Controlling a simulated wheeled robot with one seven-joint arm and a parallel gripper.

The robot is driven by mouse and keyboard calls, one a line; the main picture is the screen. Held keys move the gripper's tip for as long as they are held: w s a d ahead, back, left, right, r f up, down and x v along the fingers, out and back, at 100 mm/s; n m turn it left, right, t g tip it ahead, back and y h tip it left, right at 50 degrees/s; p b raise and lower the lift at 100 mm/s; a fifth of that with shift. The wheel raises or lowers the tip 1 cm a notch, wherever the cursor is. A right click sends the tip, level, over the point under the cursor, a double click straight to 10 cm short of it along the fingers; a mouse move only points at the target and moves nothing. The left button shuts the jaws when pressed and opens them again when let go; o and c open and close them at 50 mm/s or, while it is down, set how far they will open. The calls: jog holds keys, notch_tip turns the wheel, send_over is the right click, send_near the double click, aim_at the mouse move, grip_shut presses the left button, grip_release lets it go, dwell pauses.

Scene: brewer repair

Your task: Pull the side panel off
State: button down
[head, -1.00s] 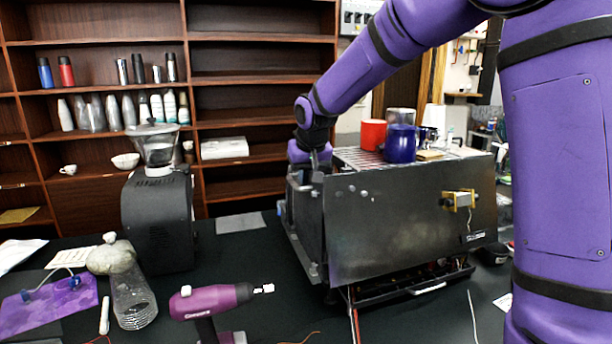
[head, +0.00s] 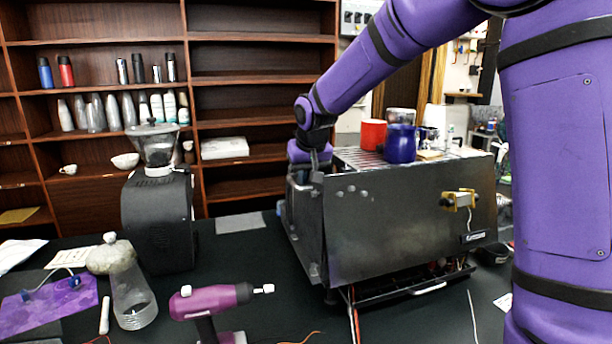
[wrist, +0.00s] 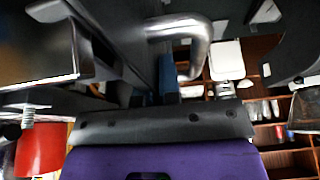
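The brewer (head: 410,230) stands on the dark table as a boxy metal machine. Its broad grey panel (head: 385,225) faces the head camera, and a narrower dark panel (head: 306,232) stands upright along its left end. My gripper (head: 314,166) points down at the top of that left end. Its fingertips are hidden in the head view by the machine and wrist. In the wrist view, a bent metal tube (wrist: 188,27) and dark machine parts lie just ahead of my gripper's base. I cannot make out whether the fingers hold a panel edge.
A red cup (head: 373,134) and a blue mug (head: 401,144) stand on the brewer's top, near my forearm. A black grinder (head: 158,215) stands to the left. A purple power driver (head: 215,300) is in front.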

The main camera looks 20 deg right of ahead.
jog(key=shift+a+r, duration=0.1)
jog(key=shift+a, duration=0.1)
jog(key=shift+a, duration=0.3)
jog(key=shift+a+r, duration=0.15)
jog(key=shift+a, duration=0.4)
jog(key=shift+a+r, duration=0.15)
jog(key=shift+a, duration=0.4)
